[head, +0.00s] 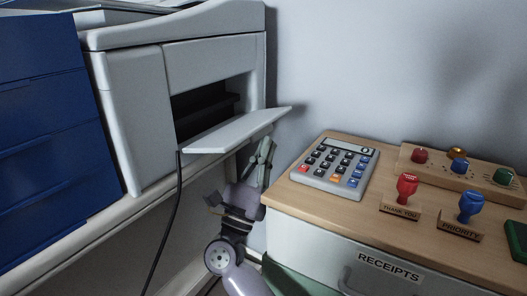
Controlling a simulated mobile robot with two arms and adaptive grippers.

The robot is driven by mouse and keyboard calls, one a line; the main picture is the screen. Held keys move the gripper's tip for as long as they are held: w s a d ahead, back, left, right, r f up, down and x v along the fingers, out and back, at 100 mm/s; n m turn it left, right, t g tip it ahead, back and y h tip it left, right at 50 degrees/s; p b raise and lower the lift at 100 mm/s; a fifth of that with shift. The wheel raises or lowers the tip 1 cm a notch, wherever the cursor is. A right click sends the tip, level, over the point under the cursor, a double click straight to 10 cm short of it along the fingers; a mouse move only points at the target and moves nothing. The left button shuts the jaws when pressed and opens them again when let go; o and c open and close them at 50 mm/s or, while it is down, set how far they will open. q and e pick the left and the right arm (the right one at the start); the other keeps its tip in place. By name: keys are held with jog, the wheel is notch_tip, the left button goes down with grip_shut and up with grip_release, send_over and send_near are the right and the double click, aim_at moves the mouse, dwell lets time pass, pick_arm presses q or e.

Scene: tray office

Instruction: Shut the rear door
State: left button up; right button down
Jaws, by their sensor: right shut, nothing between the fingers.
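The rear door (238,131) is a pale grey flap on the side of the grey printer (137,117). It hangs open, sticking out nearly flat below a dark opening in the printer. My right gripper (268,141) is shut and empty. It points up from below, at the outer right end of the flap, with its tips close under the flap's edge. I cannot tell whether they touch it. My left gripper is not in view.
A dark cable (175,215) hangs below the flap. Blue drawers (45,130) stand left of the printer. To the right, a wooden-topped cabinet (290,197) holds a calculator (334,168), stamps and a peg board, close beside my right arm. The wall is behind.

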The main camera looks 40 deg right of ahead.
jog(key=shift+a+f, duration=0.1)
dwell(0.3)
jog(key=v, duration=1.1)
jog(key=shift+a+f, duration=0.2)
jog(key=shift+f, duration=0.15)
jog(key=shift+s, duration=0.15)
